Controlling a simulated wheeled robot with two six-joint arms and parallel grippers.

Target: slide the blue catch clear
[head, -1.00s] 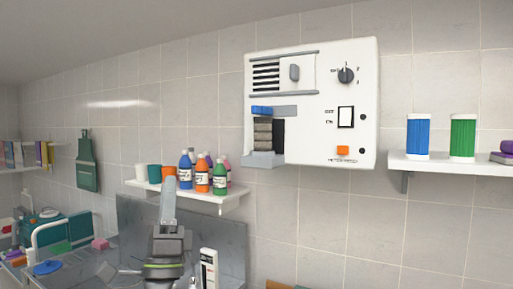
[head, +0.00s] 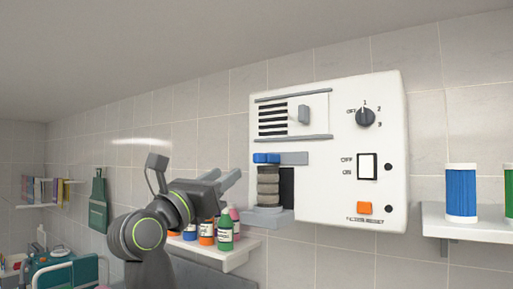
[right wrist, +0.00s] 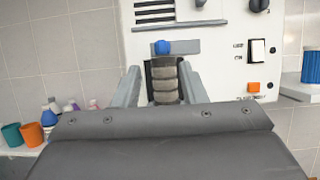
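The blue catch (head: 266,158) sits at the left end of a grey strip on the white wall unit (head: 345,110), above a bay holding a stack of grey-brown rolls (head: 268,187). The catch also shows in the right wrist view (right wrist: 162,47), above and beyond my fingertips. My right gripper (head: 226,178) is open and empty, left of the bay and a little lower than the catch in the head view. In the right wrist view its two fingers (right wrist: 159,70) stand apart, framing the rolls from in front; no contact with the catch shows. My left gripper is out of view.
The unit carries a grey slider (head: 303,114), a dial (head: 366,117), a rocker switch (head: 367,167) and an orange button (head: 364,207). A shelf with bottles (head: 225,235) is below my right gripper. A right shelf (head: 470,220) holds blue and green canisters.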

